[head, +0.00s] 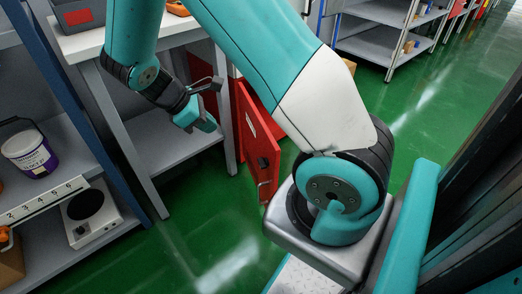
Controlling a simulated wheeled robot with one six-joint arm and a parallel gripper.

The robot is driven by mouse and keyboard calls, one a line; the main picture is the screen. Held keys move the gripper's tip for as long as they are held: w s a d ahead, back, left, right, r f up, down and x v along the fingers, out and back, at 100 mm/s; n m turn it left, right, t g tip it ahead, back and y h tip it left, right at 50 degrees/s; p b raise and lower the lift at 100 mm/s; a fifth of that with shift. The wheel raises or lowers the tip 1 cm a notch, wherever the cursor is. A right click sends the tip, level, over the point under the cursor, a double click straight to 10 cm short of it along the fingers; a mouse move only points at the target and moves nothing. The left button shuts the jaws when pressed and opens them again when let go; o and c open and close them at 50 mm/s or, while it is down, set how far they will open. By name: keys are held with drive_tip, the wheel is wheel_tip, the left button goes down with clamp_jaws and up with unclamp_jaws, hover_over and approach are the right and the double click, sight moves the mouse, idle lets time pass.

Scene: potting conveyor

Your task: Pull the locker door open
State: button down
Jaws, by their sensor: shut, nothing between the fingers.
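The red locker door (256,142) is right of the grey table, partly behind my arm. The door seems to stand out at an angle from the red locker, which my upper arm mostly hides, so I cannot tell how wide the opening is. My gripper (213,86) is left of the door, in front of the table, and apart from the handle. It is shut and empty.
A grey table (88,44) with a lower shelf stands at the left. Green floor (205,238) is clear before the door. More racks (375,45) stand behind.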

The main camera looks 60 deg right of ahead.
sight(270, 143)
drive_tip(key=shift+n+g+h, duration=0.5)
drive_tip(key=shift+g+h, duration=0.4)
drive_tip(key=b+x, duration=0.1)
drive_tip(key=x, duration=0.5)
drive_tip(key=w+d+b+x, duration=0.1)
drive_tip(key=b+x, duration=0.1)
drive_tip(key=x, duration=0.4)
drive_tip(key=b+x, duration=0.2)
drive_tip(key=x, duration=0.4)
drive_tip(key=shift+w+d, duration=0.3)
drive_tip(key=shift+d, duration=0.2)
drive_tip(key=shift+s+d+r+b, duration=0.2)
drive_tip(key=shift+s+d+b, duration=0.2)
drive_tip(key=shift+d, duration=0.2)
